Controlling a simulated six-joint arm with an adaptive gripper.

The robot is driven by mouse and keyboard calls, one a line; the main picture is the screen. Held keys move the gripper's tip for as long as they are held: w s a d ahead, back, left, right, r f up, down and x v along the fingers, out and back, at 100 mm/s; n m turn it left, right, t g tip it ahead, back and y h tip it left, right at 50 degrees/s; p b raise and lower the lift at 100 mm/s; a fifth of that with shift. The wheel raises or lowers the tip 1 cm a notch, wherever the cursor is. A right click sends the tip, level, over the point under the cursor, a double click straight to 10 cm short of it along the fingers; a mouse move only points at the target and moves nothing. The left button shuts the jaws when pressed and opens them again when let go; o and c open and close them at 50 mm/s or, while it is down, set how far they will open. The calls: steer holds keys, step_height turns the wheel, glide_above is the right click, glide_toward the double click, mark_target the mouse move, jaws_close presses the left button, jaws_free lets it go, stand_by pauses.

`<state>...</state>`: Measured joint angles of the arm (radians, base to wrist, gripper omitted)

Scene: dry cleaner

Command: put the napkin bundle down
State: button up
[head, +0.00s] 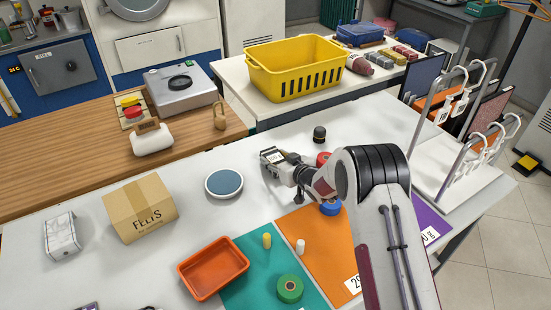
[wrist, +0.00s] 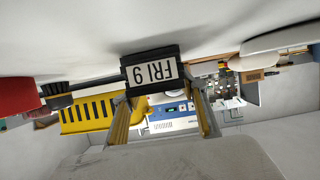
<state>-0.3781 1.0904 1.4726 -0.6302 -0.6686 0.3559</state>
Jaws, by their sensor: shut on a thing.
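A small dark block-like thing with a white label reading "FRI 9", which I take for the napkin bundle (head: 272,157), is at the tip of my gripper (head: 281,163) in the head view. In the wrist view the bundle (wrist: 152,72) is upside down between the two fingertips of my gripper (wrist: 161,102), which is shut on it. The bundle is over the pale worktable (head: 262,222). Whether its underside touches the top I cannot tell.
A blue-topped round dish (head: 224,183) lies left of my gripper. A dark-capped jar (head: 319,134) and a red round thing (head: 322,158) are close behind and right. A cardboard box (head: 140,209), orange tray (head: 213,269) and yellow basket (head: 296,70) stand around. Bare tabletop lies between.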

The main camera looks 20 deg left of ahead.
steer(key=o, duration=1.2)
steer(key=shift+o, duration=0.2)
steer(key=shift+d+r, duration=0.1)
steer(key=shift+r, duration=0.05)
steer(key=shift+v, duration=5.9)
steer(key=shift+r, duration=0.15)
